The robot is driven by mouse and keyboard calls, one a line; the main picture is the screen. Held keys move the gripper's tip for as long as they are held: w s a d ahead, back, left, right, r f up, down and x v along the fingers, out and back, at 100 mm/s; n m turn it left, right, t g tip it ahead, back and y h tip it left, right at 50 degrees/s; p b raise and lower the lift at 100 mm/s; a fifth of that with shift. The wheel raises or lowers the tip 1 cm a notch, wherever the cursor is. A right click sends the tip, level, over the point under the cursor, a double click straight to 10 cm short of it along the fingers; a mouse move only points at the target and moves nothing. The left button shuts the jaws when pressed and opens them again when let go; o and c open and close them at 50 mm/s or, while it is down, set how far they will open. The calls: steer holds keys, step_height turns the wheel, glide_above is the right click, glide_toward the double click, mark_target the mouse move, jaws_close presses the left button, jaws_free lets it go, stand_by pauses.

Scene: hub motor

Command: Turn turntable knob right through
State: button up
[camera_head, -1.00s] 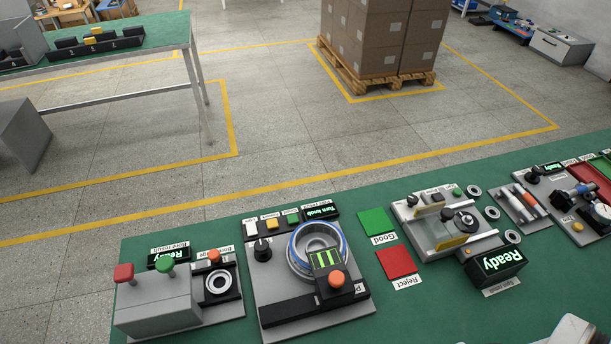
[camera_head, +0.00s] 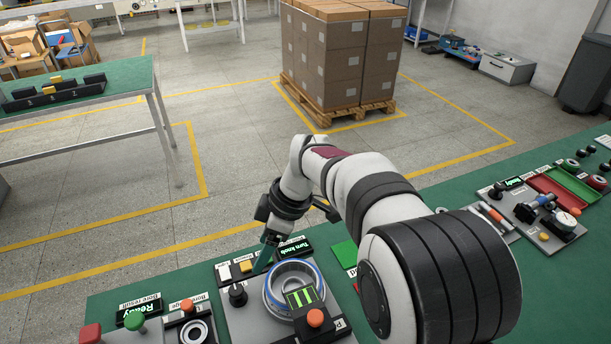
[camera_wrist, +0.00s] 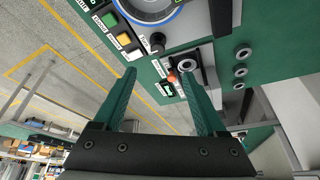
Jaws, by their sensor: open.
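The black turntable knob (camera_head: 237,294) stands on the grey turntable panel (camera_head: 236,323), left of the round turntable with a blue rim (camera_head: 268,298). A small display (camera_head: 295,248) behind it reads "Turn knob". My gripper (camera_head: 264,264) is above the panel's back part, near the knob and apart from it. In the wrist view, my gripper (camera_wrist: 156,74) has its two green fingers spread with nothing between them. The knob (camera_wrist: 157,42) shows there beyond the fingertips, about midway between them.
White, yellow and green buttons sit along the panel's back edge, the yellow one (camera_head: 246,266) close to my gripper. An orange button (camera_head: 315,317) stands in front of the turntable. A box with red and green buttons (camera_head: 136,323) is at left. My arm hides the table's middle.

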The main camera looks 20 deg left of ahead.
mark_target(236, 289)
steer(key=shift+n, duration=0.6)
steer(key=x, duration=1.1)
steer(key=a+x, duration=0.1)
steer(key=x, duration=0.5)
steer(key=shift+a+r, duration=0.1)
steer(key=shift+r, duration=0.1)
jaws_close()
